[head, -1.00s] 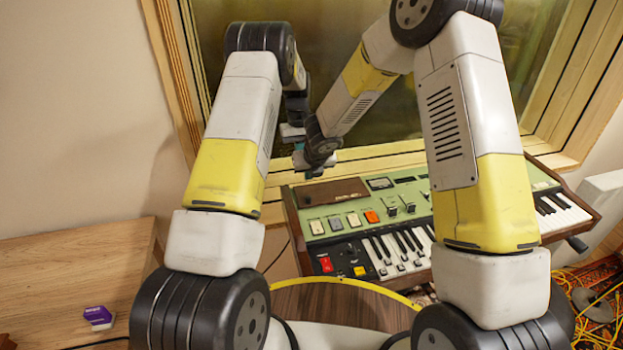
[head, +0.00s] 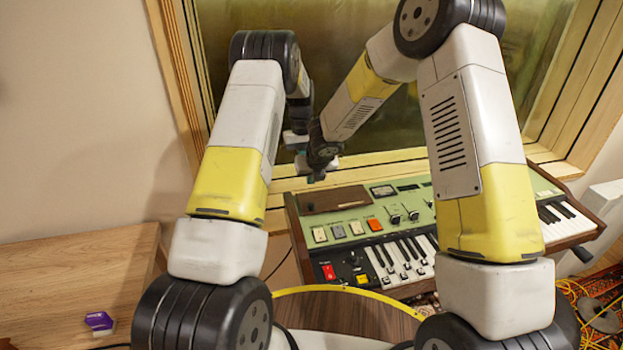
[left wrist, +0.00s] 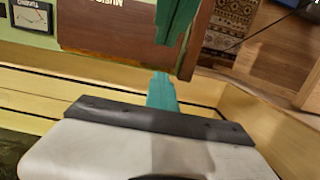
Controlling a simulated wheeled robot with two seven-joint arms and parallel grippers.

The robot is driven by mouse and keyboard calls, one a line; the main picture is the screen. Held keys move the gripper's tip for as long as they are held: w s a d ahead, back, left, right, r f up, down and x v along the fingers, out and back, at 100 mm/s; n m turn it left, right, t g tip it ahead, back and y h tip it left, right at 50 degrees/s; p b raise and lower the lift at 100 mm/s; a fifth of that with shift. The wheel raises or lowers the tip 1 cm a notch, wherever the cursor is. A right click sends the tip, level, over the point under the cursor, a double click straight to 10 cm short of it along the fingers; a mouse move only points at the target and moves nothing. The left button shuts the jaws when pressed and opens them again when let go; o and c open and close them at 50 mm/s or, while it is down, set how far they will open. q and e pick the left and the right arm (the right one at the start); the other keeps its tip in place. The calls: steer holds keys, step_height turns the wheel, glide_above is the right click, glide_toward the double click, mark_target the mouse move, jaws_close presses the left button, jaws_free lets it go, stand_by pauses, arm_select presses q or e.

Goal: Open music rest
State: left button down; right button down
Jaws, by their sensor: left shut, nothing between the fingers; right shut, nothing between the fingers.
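The music rest (head: 335,196) is a brown wooden panel lying flat at the back left of the green-topped keyboard (head: 470,215). In the left wrist view the music rest (left wrist: 105,38) appears close, with upside-down lettering at the top edge. My left gripper (head: 297,141) is shut and empty, near the window sill behind the keyboard's left end, partly hidden by my arms. Teal finger parts show beside the panel's edge in the left wrist view; contact cannot be told. My right gripper (head: 321,173) is shut and empty just above and behind the music rest.
The window frame (head: 400,155) rises close behind the keyboard. A wooden table (head: 70,275) with a small purple box (head: 99,321) stands at the left. A round brown top (head: 345,313) is in front of the keyboard. Yellow cables (head: 575,292) lie at the right.

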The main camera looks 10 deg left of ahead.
stand_by(0.8)
arm_select(q)
steer(key=c, duration=1.3)
jaws_free()
